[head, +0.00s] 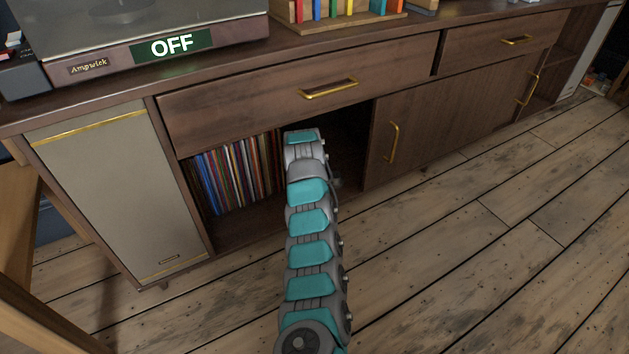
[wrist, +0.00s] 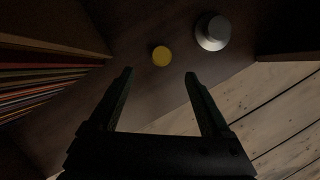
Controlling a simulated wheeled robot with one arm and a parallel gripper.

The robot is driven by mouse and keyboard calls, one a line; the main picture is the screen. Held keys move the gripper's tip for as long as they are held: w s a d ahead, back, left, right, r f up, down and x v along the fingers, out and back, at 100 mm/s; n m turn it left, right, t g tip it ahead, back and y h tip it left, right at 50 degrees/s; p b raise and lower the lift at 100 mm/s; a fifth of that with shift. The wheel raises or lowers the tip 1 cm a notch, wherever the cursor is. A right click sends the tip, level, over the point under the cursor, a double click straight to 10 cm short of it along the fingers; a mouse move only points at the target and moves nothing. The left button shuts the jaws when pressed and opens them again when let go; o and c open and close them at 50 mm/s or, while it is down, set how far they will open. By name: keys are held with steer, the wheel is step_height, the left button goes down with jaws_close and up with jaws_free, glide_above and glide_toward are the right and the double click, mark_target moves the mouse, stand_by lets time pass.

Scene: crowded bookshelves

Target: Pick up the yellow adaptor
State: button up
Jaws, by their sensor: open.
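A small round yellow thing, which looks like the yellow adaptor (wrist: 162,56), lies on the dark cabinet floor in the wrist view. My gripper (wrist: 160,74) is open and empty, with its two fingers apart. The adaptor shows just beyond the fingertips, between their lines, and nothing touches it. In the head view my arm reaches into the open cabinet compartment. The gripper and the adaptor cannot be seen there.
A round grey-white object (wrist: 212,32) stands right of the adaptor. A row of records (head: 238,172) fills the compartment's left side. A wooden door (head: 440,125) is at the right, a drawer (head: 300,95) above. A turntable marked OFF (head: 150,40) sits on top.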

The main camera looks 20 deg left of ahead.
steer(key=shift+w+f, duration=0.2)
steer(key=shift+f, duration=0.15)
steer(key=b+x, duration=0.1)
steer(key=x, duration=0.4)
steer(key=shift+s+d+f, duration=0.1)
steer(key=shift+f, duration=0.05)
steer(key=shift+x, duration=0.8)
jaws_close()
